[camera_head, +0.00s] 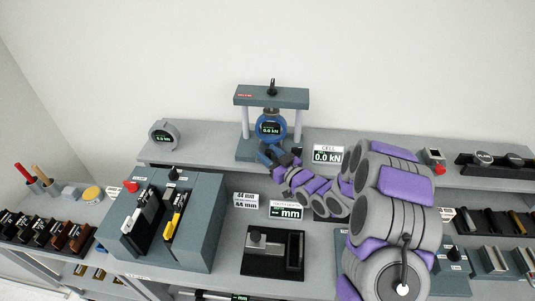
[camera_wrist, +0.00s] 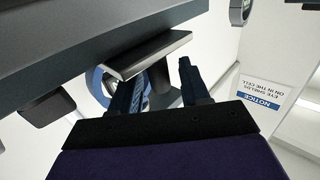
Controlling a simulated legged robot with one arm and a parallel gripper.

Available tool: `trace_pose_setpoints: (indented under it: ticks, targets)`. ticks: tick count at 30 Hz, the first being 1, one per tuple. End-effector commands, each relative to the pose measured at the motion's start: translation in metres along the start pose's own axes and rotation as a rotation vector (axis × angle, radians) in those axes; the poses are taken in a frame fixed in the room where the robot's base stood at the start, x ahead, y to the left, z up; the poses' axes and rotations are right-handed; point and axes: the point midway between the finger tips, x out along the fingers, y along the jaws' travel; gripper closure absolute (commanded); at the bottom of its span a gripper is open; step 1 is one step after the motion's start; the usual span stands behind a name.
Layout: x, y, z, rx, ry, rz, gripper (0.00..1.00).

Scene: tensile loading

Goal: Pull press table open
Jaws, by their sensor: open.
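The press (camera_head: 246,148) stands on the back shelf in the head view. It has a dark top beam (camera_head: 271,96) on two pale columns and a blue round gauge (camera_head: 270,127) reading 0.0 kN between them. My gripper (camera_head: 269,155) is low at the front of the press base, and my arm hides part of that base. In the wrist view my gripper (camera_wrist: 163,85) is open, with two dark fingers apart. A grey bar or plate (camera_wrist: 147,55) lies just beyond the fingertips, near the left finger. Whether they touch, I cannot tell. The blue gauge (camera_wrist: 97,84) shows partly behind the left finger.
A cell readout (camera_head: 328,155) stands right of the press and a round gauge (camera_head: 164,135) left on the shelf. Below are a grey block with slots (camera_head: 200,225) and a dark fixture (camera_head: 272,252). A notice sign (camera_wrist: 265,97) shows in the wrist view.

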Motion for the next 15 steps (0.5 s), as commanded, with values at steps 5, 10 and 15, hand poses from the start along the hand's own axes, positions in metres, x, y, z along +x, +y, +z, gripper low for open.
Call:
trace_pose_setpoints:
  ticks: [5, 10, 15]
  targets:
    - [0.0093, -0.0001, -0.0003, 0.0, 0.002, 0.0, 0.54]
    - [0.0108, -0.0001, -0.0003, -0.001, 0.001, 0.001, 0.54]
    - [0.0107, -0.0002, -0.0001, 0.0, 0.001, 0.001, 0.59]
